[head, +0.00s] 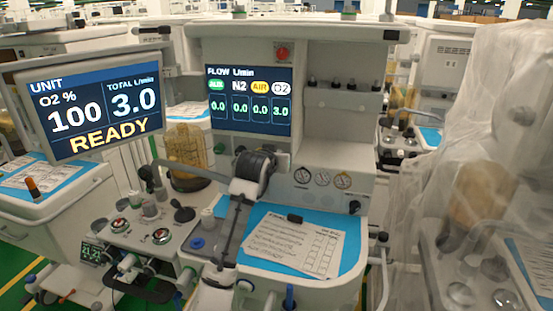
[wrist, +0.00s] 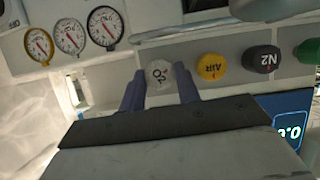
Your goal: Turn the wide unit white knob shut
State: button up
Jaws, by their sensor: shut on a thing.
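The white knob (wrist: 159,74), marked O2, sits on the panel of the wide unit in the wrist view, which shows the panel upside down. My gripper (wrist: 160,88) has its two dark blue fingers on either side of the knob and is shut on it. In the head view my gripper (head: 255,165) reaches the panel below the flow screen (head: 250,100), and my arm hides the knobs there. The flow screen reads 3.0 for O2 and 0.0 for the other gases. The tilted monitor (head: 90,105) reads O2 100, total 3.0, READY.
A yellow AIR knob (wrist: 211,67), a black N2 knob (wrist: 263,60) and a green knob (wrist: 308,51) stand in the same row. Several round gauges (wrist: 70,37) are beside it. A clipboard sheet (head: 295,245) lies on the blue worktop. Plastic sheeting (head: 480,130) covers the right-hand unit.

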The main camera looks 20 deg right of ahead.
jog(key=shift+s+d+f+m+t+y+b, duration=0.15)
jog(key=shift+m+t+y+b, duration=0.35)
jog(key=shift+m+t+b, duration=1.9)
jog(key=shift+d+f+m+t+y+b, duration=0.1)
jog(key=shift+f+m+t+y+b, duration=0.65)
jog(key=shift+m, duration=3.3)
jog(key=shift+s+d+r+m+t+y+b, duration=0.1)
jog(key=shift+r+m+t+y+b, duration=0.2)
jog(key=shift+m+t+b, duration=1.5)
jog(key=m+g, duration=0.1)
jog(key=m, duration=0.2)
jog(key=shift+g, duration=0.35)
jog(key=o, duration=1)
jog(key=shift+c, duration=0.2)
jog(key=shift+r, duration=0.1)
